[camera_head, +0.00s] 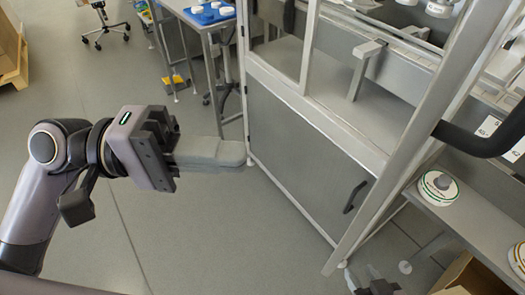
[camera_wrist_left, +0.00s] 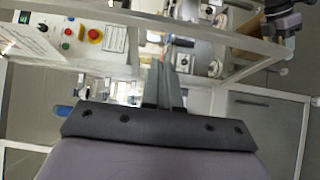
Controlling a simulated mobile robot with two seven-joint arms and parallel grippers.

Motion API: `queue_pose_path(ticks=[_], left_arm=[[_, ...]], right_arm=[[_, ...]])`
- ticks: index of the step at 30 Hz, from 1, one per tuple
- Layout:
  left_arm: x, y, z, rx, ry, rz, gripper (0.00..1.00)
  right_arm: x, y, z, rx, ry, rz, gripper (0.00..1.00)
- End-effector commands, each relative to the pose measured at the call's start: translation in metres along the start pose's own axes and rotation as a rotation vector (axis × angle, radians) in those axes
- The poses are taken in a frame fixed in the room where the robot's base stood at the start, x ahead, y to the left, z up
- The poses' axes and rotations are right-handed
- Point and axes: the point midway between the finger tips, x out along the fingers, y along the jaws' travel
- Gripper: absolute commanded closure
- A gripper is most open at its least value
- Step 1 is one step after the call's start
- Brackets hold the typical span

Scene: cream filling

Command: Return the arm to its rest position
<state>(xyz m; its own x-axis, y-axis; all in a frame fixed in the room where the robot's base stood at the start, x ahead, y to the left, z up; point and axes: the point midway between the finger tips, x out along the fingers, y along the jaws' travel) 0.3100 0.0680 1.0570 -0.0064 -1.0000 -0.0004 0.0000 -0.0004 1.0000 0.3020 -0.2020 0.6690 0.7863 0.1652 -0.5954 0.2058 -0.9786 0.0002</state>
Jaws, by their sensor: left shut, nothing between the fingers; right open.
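My left gripper (camera_head: 240,153) is held out over the open floor, left of the grey machine cabinet (camera_head: 305,150). Its two pale flat fingers lie together with nothing between them. In the left wrist view its fingers (camera_wrist_left: 165,72) also sit close together, pointing towards the machine. My right gripper (camera_head: 362,274) shows only in part at the bottom edge of the head view, low beside the machine's corner post. Its dark fingers look apart and empty. The rest of my right arm is mostly hidden.
A shelf (camera_head: 475,225) with round white-lidded containers (camera_head: 438,187) stands at the right. A table with a blue tray (camera_head: 210,15) is at the back, and a wheeled chair (camera_head: 104,25) behind. A control panel with a red button (camera_wrist_left: 95,34) shows in the wrist view. The left floor is clear.

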Motion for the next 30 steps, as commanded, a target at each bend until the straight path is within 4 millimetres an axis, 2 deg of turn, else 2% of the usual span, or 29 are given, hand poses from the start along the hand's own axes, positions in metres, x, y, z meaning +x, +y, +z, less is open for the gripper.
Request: queue_pose_path(ticks=[6,13,17,20,23,27,30], left_arm=[[-0.018,-0.001,0.003,-0.002,0.001,0.0,1.0],[-0.021,0.0,0.004,-0.001,0.001,0.001,1.0],[-0.021,-0.007,-0.007,0.012,0.051,-0.004,1.0],[-0.021,-0.026,-0.027,0.041,0.158,-0.026,1.0],[-0.027,-0.056,-0.054,0.093,0.308,-0.08,1.0],[-0.041,-0.108,-0.082,0.183,0.507,-0.208,1.0],[-0.055,-0.147,-0.093,0.253,0.622,-0.332,1.0]], right_arm=[[0.003,0.0,0.004,0.003,-0.004,0.0,0.57],[0.002,0.0,0.001,0.004,0.001,-0.001,0.57],[0.001,0.0,-0.001,0.004,0.003,-0.001,0.57],[-0.001,-0.001,-0.005,0.004,0.003,-0.002,0.57],[-0.004,-0.001,-0.009,0.004,0.003,-0.002,0.57],[-0.008,-0.001,-0.014,0.003,0.003,-0.002,0.57],[-0.011,-0.001,-0.018,0.002,0.003,-0.002,0.57]])
